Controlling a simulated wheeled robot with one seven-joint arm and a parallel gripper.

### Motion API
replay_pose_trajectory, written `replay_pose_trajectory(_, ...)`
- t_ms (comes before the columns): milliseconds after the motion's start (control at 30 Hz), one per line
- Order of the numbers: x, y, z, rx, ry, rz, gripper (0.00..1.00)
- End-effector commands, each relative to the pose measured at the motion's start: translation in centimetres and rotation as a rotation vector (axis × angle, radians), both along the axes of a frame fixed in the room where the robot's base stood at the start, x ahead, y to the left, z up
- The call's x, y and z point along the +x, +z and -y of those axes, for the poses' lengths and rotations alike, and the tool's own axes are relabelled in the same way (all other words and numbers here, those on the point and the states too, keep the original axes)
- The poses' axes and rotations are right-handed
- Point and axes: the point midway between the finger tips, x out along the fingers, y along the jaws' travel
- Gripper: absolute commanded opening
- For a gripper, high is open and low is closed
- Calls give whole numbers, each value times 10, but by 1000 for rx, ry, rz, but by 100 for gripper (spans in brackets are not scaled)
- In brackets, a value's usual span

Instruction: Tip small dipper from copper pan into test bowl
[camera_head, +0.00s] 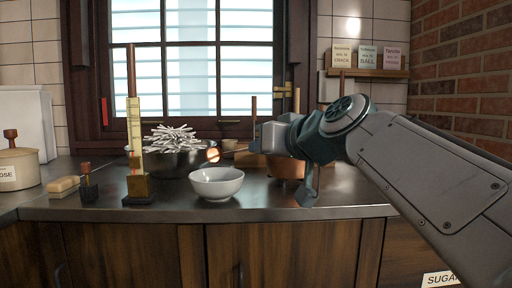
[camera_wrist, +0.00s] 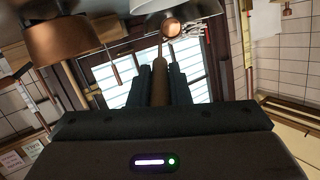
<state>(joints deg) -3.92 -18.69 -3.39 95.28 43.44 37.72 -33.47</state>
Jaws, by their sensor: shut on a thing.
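My gripper (camera_head: 258,136) is shut on the wooden handle of the small dipper (camera_head: 213,154). In the wrist view the handle runs between the fingers (camera_wrist: 160,88), and the dipper's round copper cup (camera_wrist: 172,27) is at its far end. In the head view the cup is a little above the rim of the white test bowl (camera_head: 216,186), apart from it; its exact depth is unclear. The bowl shows partly at the wrist view's top edge (camera_wrist: 160,5). The copper pan (camera_head: 286,166) stands to the right, partly hidden by my gripper. The cup's contents cannot be made out.
A dark bowl heaped with white sticks (camera_head: 172,138) stands behind the test bowl. A tall gauge post (camera_head: 134,130) and a small dark stamp-like block (camera_head: 89,190) stand left. A cream pot (camera_head: 18,168) is at the far left. The front counter edge is mostly clear.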

Motion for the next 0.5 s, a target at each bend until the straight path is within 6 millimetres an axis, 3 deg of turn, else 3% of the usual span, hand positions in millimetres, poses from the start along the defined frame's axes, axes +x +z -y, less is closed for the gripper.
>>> replay_pose_trajectory(500,2,8,-1,-11,0,-22,0)
